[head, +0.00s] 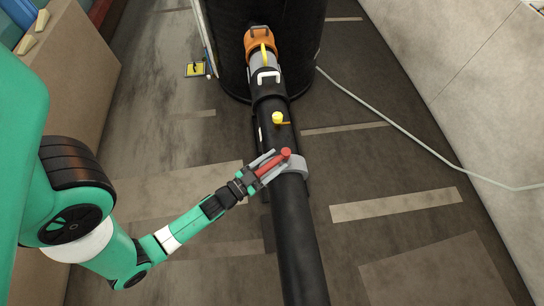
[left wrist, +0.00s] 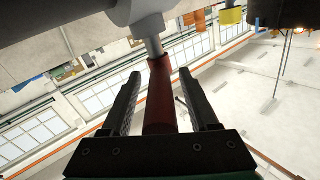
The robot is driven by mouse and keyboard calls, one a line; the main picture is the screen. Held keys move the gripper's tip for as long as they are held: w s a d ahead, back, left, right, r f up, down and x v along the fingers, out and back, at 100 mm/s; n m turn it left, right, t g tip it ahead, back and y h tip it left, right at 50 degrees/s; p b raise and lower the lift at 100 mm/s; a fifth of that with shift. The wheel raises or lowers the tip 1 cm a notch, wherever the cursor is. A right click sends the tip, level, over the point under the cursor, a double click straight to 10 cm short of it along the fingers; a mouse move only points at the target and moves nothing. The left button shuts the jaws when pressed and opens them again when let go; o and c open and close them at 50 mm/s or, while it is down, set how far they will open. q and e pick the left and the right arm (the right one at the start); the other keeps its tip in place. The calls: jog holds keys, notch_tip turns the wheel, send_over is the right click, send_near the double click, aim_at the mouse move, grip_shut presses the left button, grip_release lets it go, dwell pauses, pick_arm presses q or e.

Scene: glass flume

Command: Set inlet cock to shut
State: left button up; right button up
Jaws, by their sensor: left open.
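The inlet cock appears to be the grey valve body (head: 298,166) on the black pipe, with a red lever handle (head: 272,168) pointing out to the left, across the pipe. My left gripper (head: 266,166) is open, with its fingers on either side of the red handle. In the left wrist view, the red handle (left wrist: 159,95) runs between the two open fingers of my left gripper (left wrist: 160,85), with a visible gap on each side. Its grey stem (left wrist: 150,38) joins the valve body at the top. My right gripper is not in view.
The black pipe (head: 297,240) runs towards a large black tank (head: 290,30). A yellow knob (head: 277,118), a white handle (head: 268,76) and an orange fitting (head: 260,42) sit farther along it. A pale hose (head: 400,126) lies on the right. Floor beside the pipe is mostly clear.

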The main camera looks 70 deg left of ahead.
pick_arm(q)
jog(key=shift+s, duration=0.1)
grip_shut()
dwell(1.3)
